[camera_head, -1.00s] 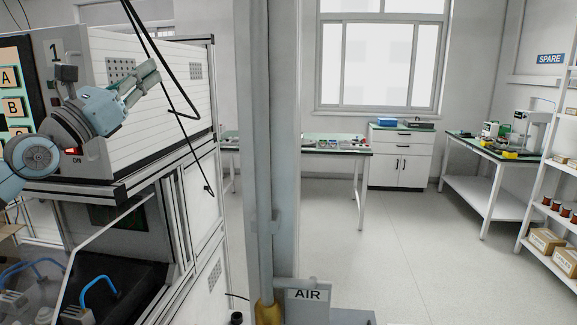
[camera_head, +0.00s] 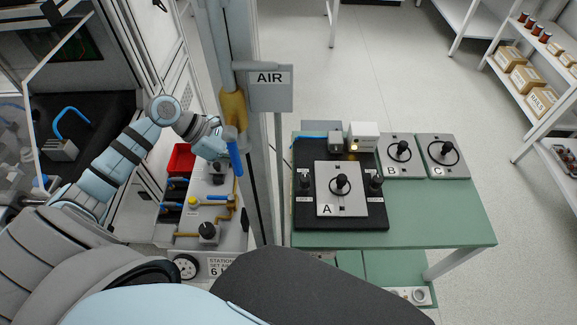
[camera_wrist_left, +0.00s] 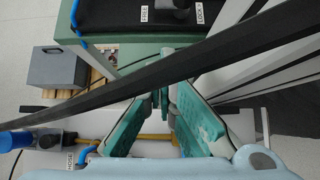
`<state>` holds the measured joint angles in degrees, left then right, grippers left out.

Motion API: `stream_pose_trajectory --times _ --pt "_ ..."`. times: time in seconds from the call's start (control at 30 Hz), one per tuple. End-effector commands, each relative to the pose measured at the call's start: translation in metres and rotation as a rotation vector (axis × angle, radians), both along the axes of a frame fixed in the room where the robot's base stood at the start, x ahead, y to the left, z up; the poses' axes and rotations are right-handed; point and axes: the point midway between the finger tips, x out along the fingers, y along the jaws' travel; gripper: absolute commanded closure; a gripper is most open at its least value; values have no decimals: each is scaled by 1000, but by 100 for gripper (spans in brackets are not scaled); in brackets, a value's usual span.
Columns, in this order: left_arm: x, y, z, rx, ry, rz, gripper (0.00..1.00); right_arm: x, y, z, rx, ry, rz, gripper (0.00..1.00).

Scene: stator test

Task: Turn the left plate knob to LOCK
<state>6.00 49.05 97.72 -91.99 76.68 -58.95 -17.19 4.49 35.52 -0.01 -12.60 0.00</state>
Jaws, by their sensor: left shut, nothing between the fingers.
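The left plate knob (camera_head: 304,182) is a small dark knob on the black base (camera_head: 350,222), left of plate A (camera_head: 325,200), with a small label below it. Its setting is too small to read in the head view. In the wrist view the black base (camera_wrist_left: 110,15) shows at the top edge with small labels, one reading LOCK (camera_wrist_left: 200,12). My left gripper (camera_head: 222,142) is shut and empty, left of the table beside the AIR post, well apart from the knob. Its teal fingers (camera_wrist_left: 165,92) meet in the wrist view. My right gripper is out of view.
The AIR post (camera_head: 270,90) stands between my left gripper and the green table (camera_head: 440,210). Plates B (camera_head: 402,170) and C (camera_head: 450,172) lie at right. A valve panel (camera_head: 230,215) is below the gripper. A dark bar (camera_wrist_left: 180,75) crosses the wrist view.

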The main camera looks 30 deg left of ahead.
Motion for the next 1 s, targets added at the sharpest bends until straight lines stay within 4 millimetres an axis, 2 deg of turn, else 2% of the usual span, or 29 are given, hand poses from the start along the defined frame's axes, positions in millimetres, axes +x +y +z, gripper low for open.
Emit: stream_pose_trajectory --times 0.3,0.5,0.7,1.0 --pt "22 -47 -48 -5 0 -4 100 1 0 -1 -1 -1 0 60" --pt "34 -73 -45 -3 -1 -4 100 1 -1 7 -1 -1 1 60" --pt "38 -79 -46 -1 -1 -2 100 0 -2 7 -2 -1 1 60" --pt "37 -74 -49 3 -1 -11 100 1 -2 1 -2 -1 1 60"
